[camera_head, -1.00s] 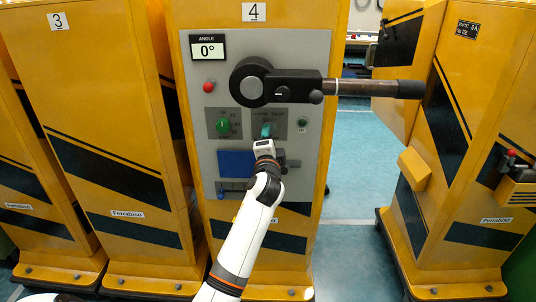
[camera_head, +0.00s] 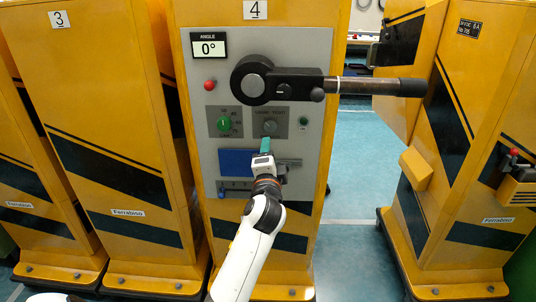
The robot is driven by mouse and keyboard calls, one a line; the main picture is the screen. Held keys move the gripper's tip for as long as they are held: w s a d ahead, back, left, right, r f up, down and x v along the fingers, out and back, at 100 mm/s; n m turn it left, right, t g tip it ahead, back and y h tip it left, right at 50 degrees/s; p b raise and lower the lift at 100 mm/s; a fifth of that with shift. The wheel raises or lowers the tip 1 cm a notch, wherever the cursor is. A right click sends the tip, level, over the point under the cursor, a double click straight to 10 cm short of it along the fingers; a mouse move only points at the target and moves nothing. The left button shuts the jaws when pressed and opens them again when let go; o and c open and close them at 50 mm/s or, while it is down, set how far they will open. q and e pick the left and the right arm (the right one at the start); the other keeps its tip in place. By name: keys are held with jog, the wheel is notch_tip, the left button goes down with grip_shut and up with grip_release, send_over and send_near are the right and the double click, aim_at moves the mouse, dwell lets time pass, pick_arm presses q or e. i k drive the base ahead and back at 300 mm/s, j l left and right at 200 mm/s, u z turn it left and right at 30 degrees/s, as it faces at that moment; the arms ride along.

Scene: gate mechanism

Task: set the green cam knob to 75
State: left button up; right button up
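The green cam knob (camera_head: 223,124) sits on a small grey plate at the left of cabinet 4's panel. Its pale pointer mark looks about upright. The numbers around it are too small to read surely. A grey round knob (camera_head: 270,127) is on the plate to its right.
The angle display (camera_head: 208,46) reads 0°. A black crank with a long handle (camera_head: 375,86) juts right above the knobs. A red button (camera_head: 210,85), a small green button (camera_head: 304,121) and a blue plate (camera_head: 236,162) are on the panel.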

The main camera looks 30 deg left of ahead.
aim_at(223, 123)
jog(key=u, duration=1.35)
